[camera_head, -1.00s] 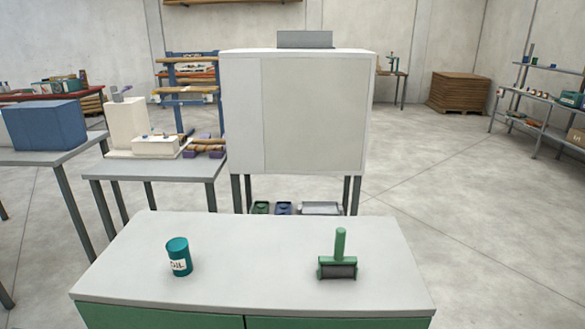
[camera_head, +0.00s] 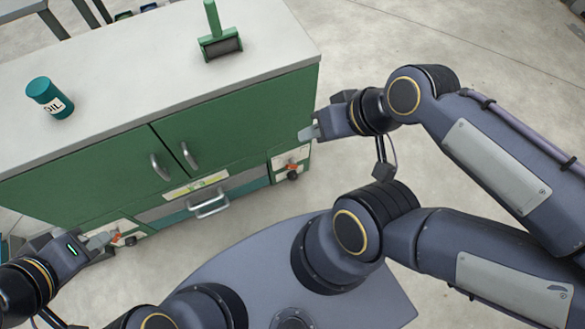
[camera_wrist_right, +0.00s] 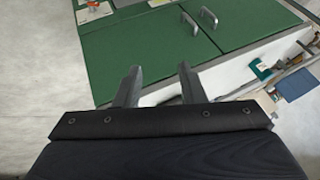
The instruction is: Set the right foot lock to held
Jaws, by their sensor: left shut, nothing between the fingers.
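The right foot lock (camera_head: 292,168) is a small red lever over a dark caster at the lower right of the green cabinet (camera_head: 240,115). A small red part at the top edge of the right wrist view (camera_wrist_right: 93,4) appears to be the same lever. My right gripper (camera_head: 307,132) is above it, beside the cabinet's right side, apart from it. Its two fingers are spread and empty in the right wrist view (camera_wrist_right: 160,88). My left gripper (camera_head: 100,241) is shut and empty, close to the left foot lock (camera_head: 118,239); whether they touch I cannot tell.
The cabinet has two doors with handles (camera_head: 161,167) and a lower silver handle (camera_head: 208,205). Open floor (camera_head: 440,60) lies to the right.

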